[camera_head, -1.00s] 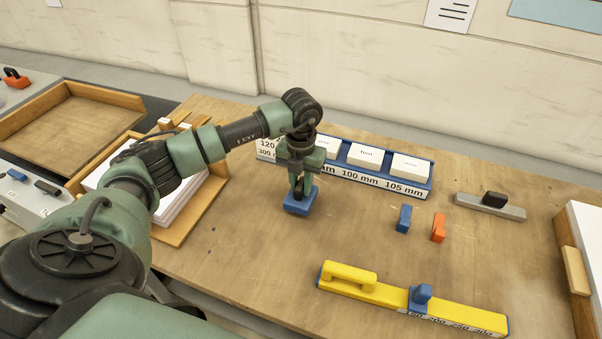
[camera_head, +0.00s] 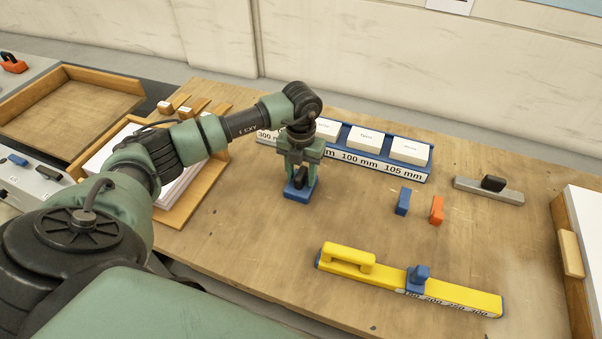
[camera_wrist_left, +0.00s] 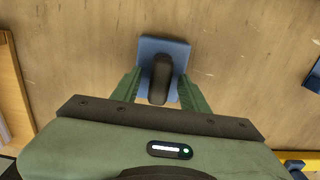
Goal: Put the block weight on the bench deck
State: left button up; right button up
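The block weight is a blue square block with a black upright grip (camera_head: 299,192). It sits on the wooden bench deck (camera_head: 260,250), in front of the blue card rack. The left wrist view shows its blue base (camera_wrist_left: 178,48) and black grip from above. My left gripper (camera_head: 301,178) is right over it, pointing down. Its green fingers (camera_wrist_left: 160,92) are spread on both sides of the black grip, with gaps visible in the wrist view. My right gripper is not in view.
The blue rack (camera_head: 385,172) with white card stacks stands behind the weight. A blue piece (camera_head: 402,201), an orange piece (camera_head: 436,210) and a grey bar with a black knob (camera_head: 488,191) lie to the right. A yellow ruler (camera_head: 455,295) lies in front. The deck between is clear.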

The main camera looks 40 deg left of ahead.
aim_at(301, 173)
pick_arm(q)
jog(key=shift+r, duration=0.2)
jog(key=shift+w+r, duration=0.1)
jog(key=shift+r, duration=0.2)
notch_tip(301, 173, up, 11)
jog(key=b, duration=0.4)
jog(key=shift+r, duration=0.15)
